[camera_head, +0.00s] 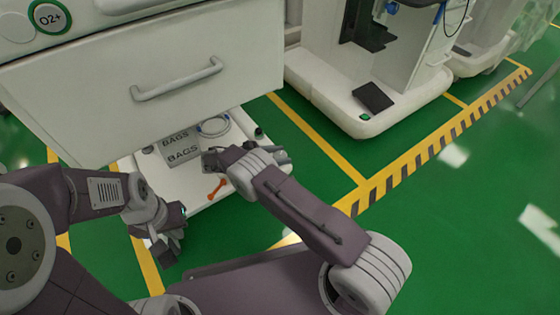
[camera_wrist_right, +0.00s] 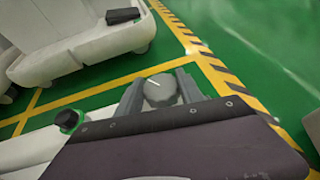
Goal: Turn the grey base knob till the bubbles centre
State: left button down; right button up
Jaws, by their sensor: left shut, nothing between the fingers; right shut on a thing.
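The grey base knob (camera_wrist_right: 160,91) shows in the right wrist view as a round grey cap with a white line. It sits between the two fingers of my right gripper (camera_wrist_right: 160,88), which is shut on it. In the head view my right gripper (camera_head: 281,156) is at the right edge of the white cart base (camera_head: 205,197); the knob is hard to make out there. My left gripper (camera_head: 167,244) is shut and empty, hanging near the base's front left corner. No bubbles can be made out in either view.
A grey box marked BAGS (camera_head: 181,151), a coiled tube (camera_head: 214,126) and an orange item (camera_head: 217,188) are on the base. A cart drawer (camera_head: 150,90) overhangs it. A black knob with a green ring (camera_wrist_right: 68,120) is nearby. Another cart (camera_head: 365,124) stands beyond green floor.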

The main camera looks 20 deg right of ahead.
jog(key=shift+f+m+g+b, duration=0.1)
jog(key=shift+m+g+b, duration=0.2)
jog(key=shift+m+g, duration=0.15)
jog(key=shift+g, duration=0.25)
jog(key=o, duration=1.4)
